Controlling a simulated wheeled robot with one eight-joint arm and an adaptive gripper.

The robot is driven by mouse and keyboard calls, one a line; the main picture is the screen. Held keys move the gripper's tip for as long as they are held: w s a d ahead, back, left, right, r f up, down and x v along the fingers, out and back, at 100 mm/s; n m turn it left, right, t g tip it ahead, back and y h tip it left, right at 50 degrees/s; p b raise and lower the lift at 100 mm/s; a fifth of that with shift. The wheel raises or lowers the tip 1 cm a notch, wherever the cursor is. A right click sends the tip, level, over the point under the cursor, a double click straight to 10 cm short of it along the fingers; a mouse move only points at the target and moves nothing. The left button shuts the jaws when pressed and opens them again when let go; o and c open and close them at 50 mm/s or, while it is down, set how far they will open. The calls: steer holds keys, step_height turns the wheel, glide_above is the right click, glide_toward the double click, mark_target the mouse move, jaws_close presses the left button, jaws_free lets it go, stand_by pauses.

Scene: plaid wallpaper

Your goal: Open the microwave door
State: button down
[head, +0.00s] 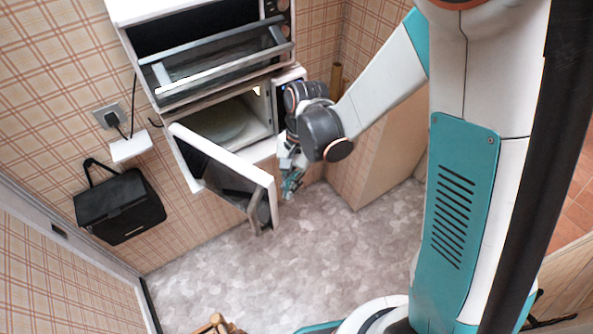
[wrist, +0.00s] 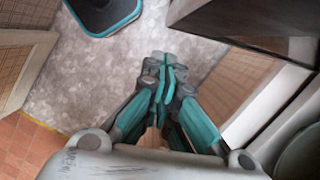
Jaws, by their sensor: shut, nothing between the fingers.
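The microwave (head: 262,150) is the lower white appliance on the wall. Its white-framed door (head: 225,153) stands well open, swung out toward the front with its hinge side on the left. The cavity shows a round plate (head: 228,128). My gripper (head: 291,186) is just right of the door's free edge, in front of and below the microwave. In the wrist view my gripper (wrist: 165,76) has its teal fingers together with nothing between them. The dark door (wrist: 255,22) shows at upper right there, apart from the fingers.
Above the microwave is another white appliance with a tilted glass front (head: 220,62). A black box (head: 120,205) hangs on the wall at left, near a socket (head: 109,116) with a cable. A pale cabinet (head: 378,150) stands right of my gripper. The grey floor (head: 300,250) below is clear.

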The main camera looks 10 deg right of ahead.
steer(key=shift+s+a+r, duration=0.1)
steer(key=shift+s+a, duration=0.7)
steer(key=shift+s, duration=0.15)
steer(key=shift+s, duration=0.15)
